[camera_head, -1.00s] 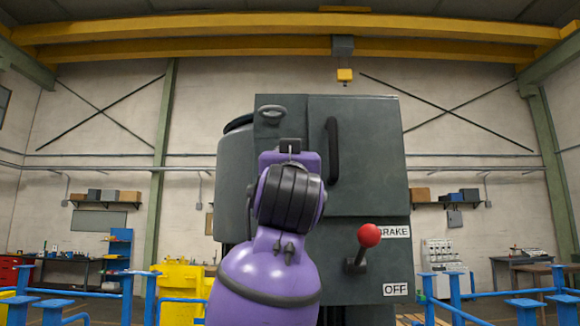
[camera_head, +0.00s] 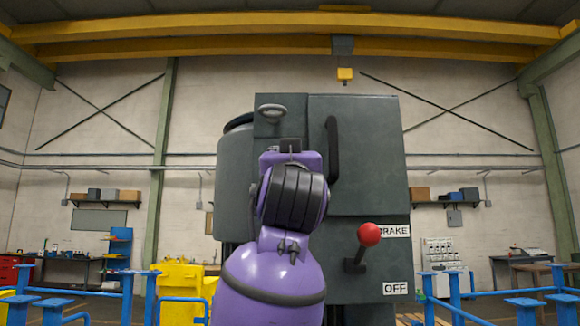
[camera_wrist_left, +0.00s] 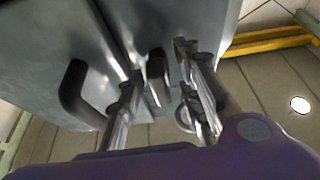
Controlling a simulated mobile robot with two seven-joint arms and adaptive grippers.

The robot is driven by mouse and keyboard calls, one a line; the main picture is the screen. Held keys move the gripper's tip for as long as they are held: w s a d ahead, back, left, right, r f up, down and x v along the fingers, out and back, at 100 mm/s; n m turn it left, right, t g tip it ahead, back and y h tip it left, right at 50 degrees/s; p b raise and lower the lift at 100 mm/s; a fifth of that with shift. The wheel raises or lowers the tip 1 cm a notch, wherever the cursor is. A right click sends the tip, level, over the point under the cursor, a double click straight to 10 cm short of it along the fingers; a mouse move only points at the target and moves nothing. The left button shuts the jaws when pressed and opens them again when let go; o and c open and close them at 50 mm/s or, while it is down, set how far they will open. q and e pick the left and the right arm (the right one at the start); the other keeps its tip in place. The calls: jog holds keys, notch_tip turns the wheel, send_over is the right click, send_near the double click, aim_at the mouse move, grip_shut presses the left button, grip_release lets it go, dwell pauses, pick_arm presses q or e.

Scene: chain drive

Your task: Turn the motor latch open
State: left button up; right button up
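The motor latch, a grey oval handle (camera_head: 272,112), sits on the narrow upper left panel of the tall dark grey cabinet (camera_head: 358,170). My left gripper is just below it in the head view, its fingers mostly hidden behind my purple wrist. In the left wrist view, the gripper's (camera_wrist_left: 158,62) two metal fingers stand apart, close to the cabinet face. A dark curved piece shows between them, and I cannot tell whether it is the latch or whether the fingers touch it. My right gripper is not in view.
A long dark door handle (camera_head: 332,150) stands out just right of my wrist; it also shows in the left wrist view (camera_wrist_left: 76,95). A red-knobbed brake lever (camera_head: 368,236) juts out lower right. Blue railings (camera_head: 455,298) flank the cabinet.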

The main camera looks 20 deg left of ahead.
pick_arm(q)
jog(key=shift+s, duration=0.1)
jog(key=v, duration=1.2)
